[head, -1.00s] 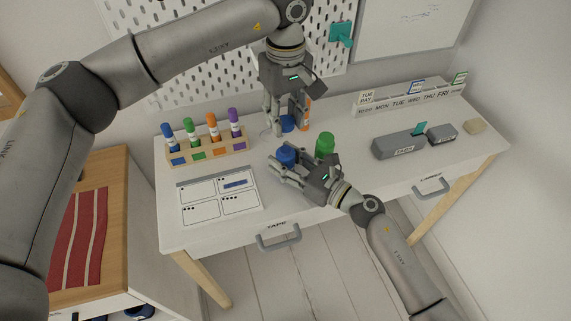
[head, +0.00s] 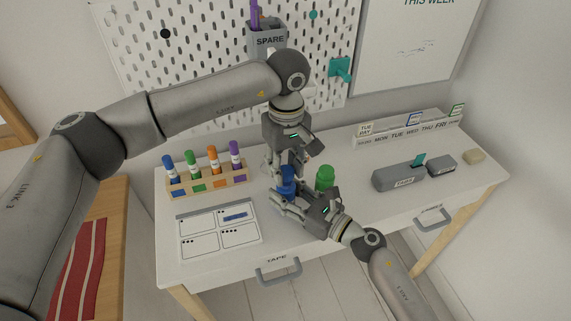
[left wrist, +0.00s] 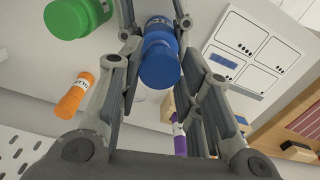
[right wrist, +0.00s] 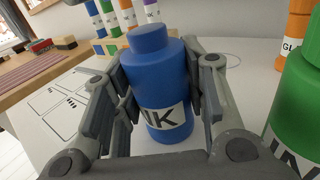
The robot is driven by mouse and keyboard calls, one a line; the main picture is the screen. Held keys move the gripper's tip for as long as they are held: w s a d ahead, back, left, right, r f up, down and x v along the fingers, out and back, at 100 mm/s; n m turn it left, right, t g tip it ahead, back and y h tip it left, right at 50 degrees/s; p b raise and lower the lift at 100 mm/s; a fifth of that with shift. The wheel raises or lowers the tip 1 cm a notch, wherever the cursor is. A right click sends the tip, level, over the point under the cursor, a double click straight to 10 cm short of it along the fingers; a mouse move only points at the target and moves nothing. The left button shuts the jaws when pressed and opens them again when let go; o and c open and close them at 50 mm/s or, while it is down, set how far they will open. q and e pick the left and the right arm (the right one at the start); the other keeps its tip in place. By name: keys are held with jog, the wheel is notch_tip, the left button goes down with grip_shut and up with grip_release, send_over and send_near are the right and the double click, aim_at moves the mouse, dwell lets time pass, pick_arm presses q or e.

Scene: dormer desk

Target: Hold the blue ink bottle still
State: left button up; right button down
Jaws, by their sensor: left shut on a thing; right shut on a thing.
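The blue ink bottle (head: 288,181) stands upright near the middle of the desk; in the right wrist view its blue body (right wrist: 158,75) and narrower top show clearly. My right gripper (head: 284,198) is shut on its body from the front, one finger on each side, partly covering the label. My left gripper (head: 284,172) points down from above and is shut at the bottle's upper part. In the left wrist view the blue bottle (left wrist: 160,66) lies between the left fingers. The exact left contact is hard to see.
A green bottle (head: 325,178) stands close on the right, with an orange glue bottle (left wrist: 76,95) behind. A marker rack (head: 207,183) and a printed sheet (head: 205,245) lie left. A grey tape box (head: 398,178) stands right. The desk's front right is clear.

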aim_at(286, 195)
pick_arm(q)
jog(key=shift+f, duration=0.9)
jog(key=shift+f, duration=0.55)
jog(key=m, duration=0.4)
jog(key=shift+m, duration=0.3)
jog(key=m, duration=0.3)
jog(key=shift+d, duration=0.1)
jog(key=m, duration=0.5)
jog(key=shift+m, duration=0.3)
jog(key=m, duration=0.4)
